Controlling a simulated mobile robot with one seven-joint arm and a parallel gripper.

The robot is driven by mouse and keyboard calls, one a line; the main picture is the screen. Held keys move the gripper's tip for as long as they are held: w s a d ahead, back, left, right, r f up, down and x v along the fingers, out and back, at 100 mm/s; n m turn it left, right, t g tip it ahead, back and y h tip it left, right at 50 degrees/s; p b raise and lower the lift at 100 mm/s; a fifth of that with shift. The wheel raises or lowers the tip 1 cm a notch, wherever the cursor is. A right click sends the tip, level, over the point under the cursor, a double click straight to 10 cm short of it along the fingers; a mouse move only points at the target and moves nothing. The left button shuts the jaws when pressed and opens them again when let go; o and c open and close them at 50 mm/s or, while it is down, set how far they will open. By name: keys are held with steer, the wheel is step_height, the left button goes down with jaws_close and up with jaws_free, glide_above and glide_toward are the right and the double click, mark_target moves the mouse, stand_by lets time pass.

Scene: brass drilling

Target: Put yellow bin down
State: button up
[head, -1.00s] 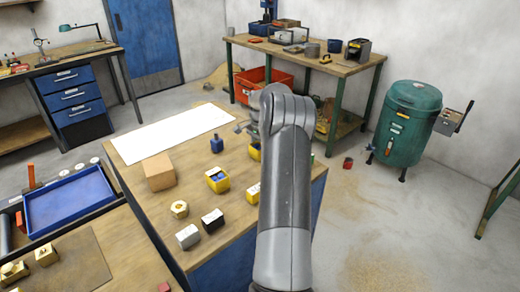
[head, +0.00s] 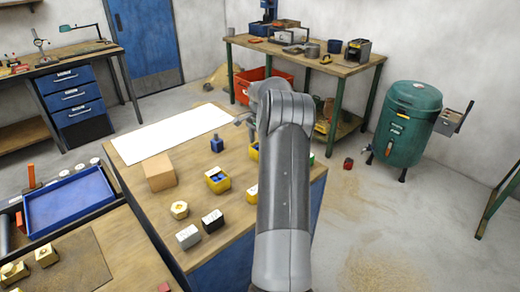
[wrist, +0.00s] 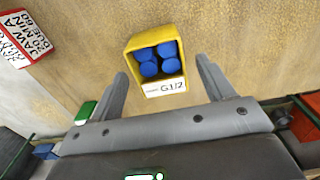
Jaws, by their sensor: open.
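A yellow bin (wrist: 131,45) holding several blue round-topped pieces, with a white G1/2 label, sits on the wooden tabletop in the wrist view. My gripper (wrist: 162,66) is open, its two grey fingers apart. The bin lies between and just beyond the fingertips, with a visible gap on each side.
A red-and-white lettered card (wrist: 25,38) lies left in the wrist view.

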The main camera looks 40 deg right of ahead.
step_height(320, 180, up, 8)
steer(key=r, duration=0.1)
steer(key=s+a+r+n+t, duration=0.1)
steer(key=s+a+r+n, duration=0.15)
steer(key=a+r, duration=0.45)
steer(key=s+a+r+n+h, duration=0.1)
steer(key=s+a+r+n, duration=0.15)
steer(key=a, duration=0.85)
steer(key=s+a+r+n+t, duration=0.1)
steer(key=s+a+r+n, duration=0.2)
steer(key=a, duration=0.6)
steer(key=s+a+f+n+t, duration=0.1)
steer(key=s+a+f+n, duration=0.1)
steer(key=s+a+n, duration=0.3)
steer(key=s+a+f+n+t+y, duration=0.1)
steer(key=s+a+n, duration=0.4)
steer(key=s+a, duration=0.8)
steer(key=s+f+t, duration=0.1)
steer(key=s, duration=0.3)
steer(key=shift+f+t, duration=0.3)
